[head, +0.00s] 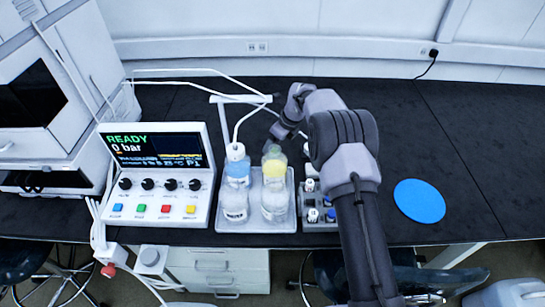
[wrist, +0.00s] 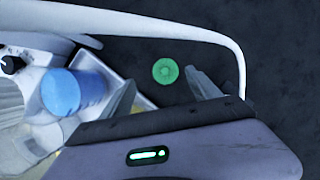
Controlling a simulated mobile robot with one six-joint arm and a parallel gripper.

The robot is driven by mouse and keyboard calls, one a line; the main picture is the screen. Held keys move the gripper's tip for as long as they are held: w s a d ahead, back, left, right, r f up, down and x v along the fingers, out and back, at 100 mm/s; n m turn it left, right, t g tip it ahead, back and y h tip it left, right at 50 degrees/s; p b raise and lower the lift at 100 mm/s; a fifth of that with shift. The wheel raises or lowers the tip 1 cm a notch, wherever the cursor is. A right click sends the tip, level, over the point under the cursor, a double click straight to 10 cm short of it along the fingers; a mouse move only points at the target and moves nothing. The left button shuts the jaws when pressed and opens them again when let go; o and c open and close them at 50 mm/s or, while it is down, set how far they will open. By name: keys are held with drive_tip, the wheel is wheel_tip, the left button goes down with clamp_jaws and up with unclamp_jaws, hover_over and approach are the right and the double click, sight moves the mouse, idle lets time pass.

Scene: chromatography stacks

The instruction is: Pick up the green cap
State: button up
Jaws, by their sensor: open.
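The green cap (wrist: 165,71) is a small round disc seen from above on the black bench top in the wrist view. It lies beyond the tray with the bottles. I cannot make it out for certain in the head view. My gripper (wrist: 161,77) is open, with one finger to each side of the cap in the wrist view and nothing held. In the head view my gripper (head: 279,132) is low behind the bottle with yellow liquid, its tips partly hidden.
A grey tray (head: 291,222) holds a bottle with blue liquid (head: 237,171) and one with yellow liquid (head: 274,165). A white tube (wrist: 205,33) arcs around the cap. A rack of vials (head: 320,226) stands right of the tray. A blue disc (head: 419,201) lies on clear bench.

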drive_tip(key=shift+x, duration=0.75)
drive_tip(key=b+x, duration=0.1)
drive_tip(key=x, duration=0.1)
drive_tip(key=b+x, duration=0.1)
drive_tip(key=d+b+x, duration=0.1)
drive_tip(key=x, duration=0.1)
drive_tip(key=shift+w+f, duration=0.25)
drive_tip(key=shift+f, duration=0.15)
drive_tip(key=shift+r, duration=0.1)
drive_tip(key=shift+c, duration=0.2)
